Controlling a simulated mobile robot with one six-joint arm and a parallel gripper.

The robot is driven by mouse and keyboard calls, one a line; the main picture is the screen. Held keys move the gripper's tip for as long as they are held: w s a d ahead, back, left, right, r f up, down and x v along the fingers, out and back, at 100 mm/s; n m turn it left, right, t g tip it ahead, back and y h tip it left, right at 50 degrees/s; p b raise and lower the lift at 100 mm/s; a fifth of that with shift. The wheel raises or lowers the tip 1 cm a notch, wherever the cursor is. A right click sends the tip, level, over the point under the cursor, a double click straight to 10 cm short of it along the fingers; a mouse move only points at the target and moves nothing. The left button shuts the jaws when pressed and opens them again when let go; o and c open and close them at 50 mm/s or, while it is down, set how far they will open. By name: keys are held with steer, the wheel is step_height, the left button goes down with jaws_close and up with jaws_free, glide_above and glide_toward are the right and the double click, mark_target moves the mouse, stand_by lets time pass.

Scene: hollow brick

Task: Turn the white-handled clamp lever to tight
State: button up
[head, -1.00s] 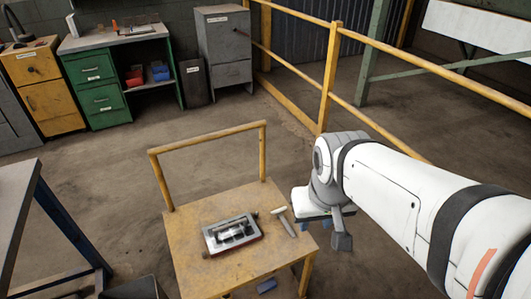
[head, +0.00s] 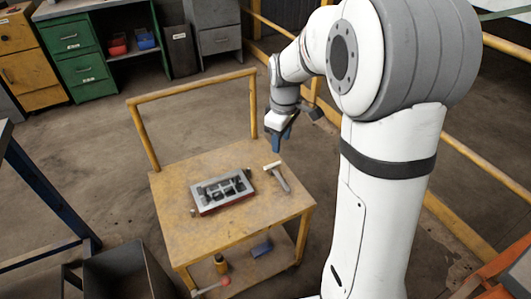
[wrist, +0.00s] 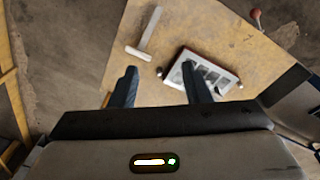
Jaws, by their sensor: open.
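A T-shaped piece with a pale crossbar and grey shaft (head: 282,182) lies on the yellow cart top, right of a grey, open-framed fixture (head: 222,190) with a dark red base. I cannot tell whether this piece is the white-handled clamp lever; no other white handle is clear. The wrist view shows the pale bar (wrist: 139,53) and the fixture (wrist: 232,80) just beyond my fingers. My gripper (head: 278,147) points down near the cart's back right edge, just behind the pale bar. Its dark blue fingers (wrist: 160,70) are apart with nothing between them.
The cart's yellow rail (head: 192,85) rises at the back, left of my gripper. Its lower shelf (head: 235,270) holds a blue block, a small yellow-and-dark item and a red-knobbed piece. A yellow railing (head: 455,150) runs behind my arm. A dark bin (head: 125,275) stands front left.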

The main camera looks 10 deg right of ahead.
mark_target(272, 167)
steer(key=w+f+n+b, duration=0.1)
steer(key=w+f, duration=0.2)
steer(key=f, duration=0.1)
steer(key=w+f+n+b, duration=0.1)
steer(key=w+f+n, duration=0.1)
steer(key=f, duration=0.3)
steer(key=w+f+n+b, duration=0.1)
steer(key=w+f+b, duration=0.1)
steer(key=w+f, duration=0.2)
steer(key=shift+w+a+f+n+g, duration=0.1)
steer(key=shift+a+f+n+g, duration=0.1)
steer(key=shift+f+n+g, duration=0.35)
step_height(272, 167, down, 8)
steer(key=shift+r+b, duration=0.25)
steer(key=shift+b, duration=0.5)
steer(key=shift+c, duration=0.2)
jaws_close()
